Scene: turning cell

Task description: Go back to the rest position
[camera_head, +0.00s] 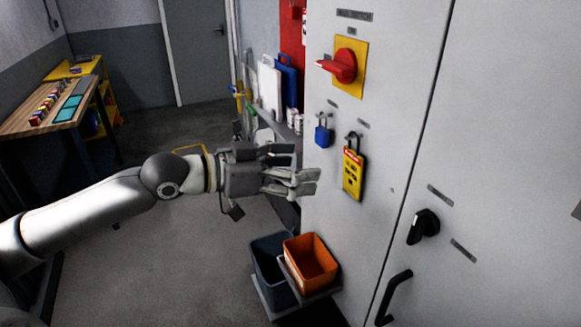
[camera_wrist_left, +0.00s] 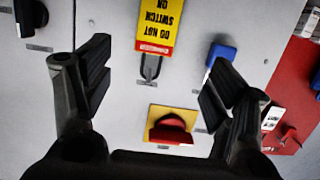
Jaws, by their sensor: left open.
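My left gripper (camera_head: 312,181) is open and empty in front of the grey cabinet (camera_head: 440,130), below the blue padlock. In the left wrist view its two fingers (camera_wrist_left: 155,85) stand wide apart, with the cabinet face between and beyond them. A red rotary switch (camera_head: 341,66) on a yellow plate is above the gripper in the head view. A blue padlock (camera_head: 323,131) and a yellow tag (camera_head: 352,173) hang on the cabinet. The tag hangs from a dark shackle and lies just right of the fingers in the head view. My right gripper is not in view.
A blue-grey bin (camera_head: 268,262) and an orange bin (camera_head: 311,263) sit below the gripper. A black knob (camera_head: 424,226) and a handle (camera_head: 392,297) stick out from the cabinet. A wooden workbench (camera_head: 50,106) stands at far left. The floor (camera_head: 150,255) between is clear.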

